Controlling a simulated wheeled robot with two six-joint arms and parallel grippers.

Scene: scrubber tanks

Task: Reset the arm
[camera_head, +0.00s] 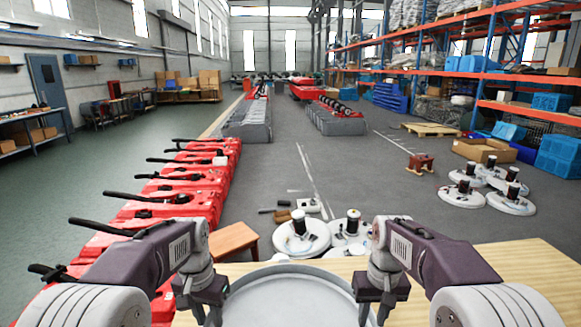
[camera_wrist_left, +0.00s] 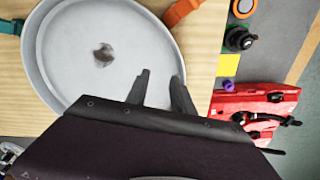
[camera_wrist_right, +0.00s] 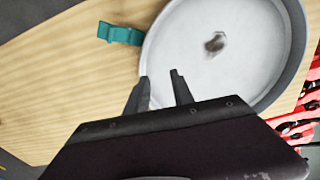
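My left gripper (camera_head: 208,308) and my right gripper (camera_head: 380,305) hang over the left and right sides of a round, shallow grey pan (camera_head: 290,268) on a wooden table. In the left wrist view my left gripper (camera_wrist_left: 162,90) has its two fingers apart, with nothing between them, over the pan's rim (camera_wrist_left: 181,60). In the right wrist view my right gripper (camera_wrist_right: 160,90) also has its fingers apart and empty, over the pan's edge (camera_wrist_right: 146,58). A dark brown spot (camera_wrist_left: 104,54) marks the pan's floor. The head view's lower edge cuts off the pan.
The wooden table (camera_head: 500,265) has bare room right of the pan. An orange piece (camera_wrist_left: 182,11) and a teal piece (camera_wrist_right: 120,33) lie by the pan's rim. Red scrubber tanks (camera_head: 185,195) line the left. White round units (camera_head: 301,237) stand beyond the table.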

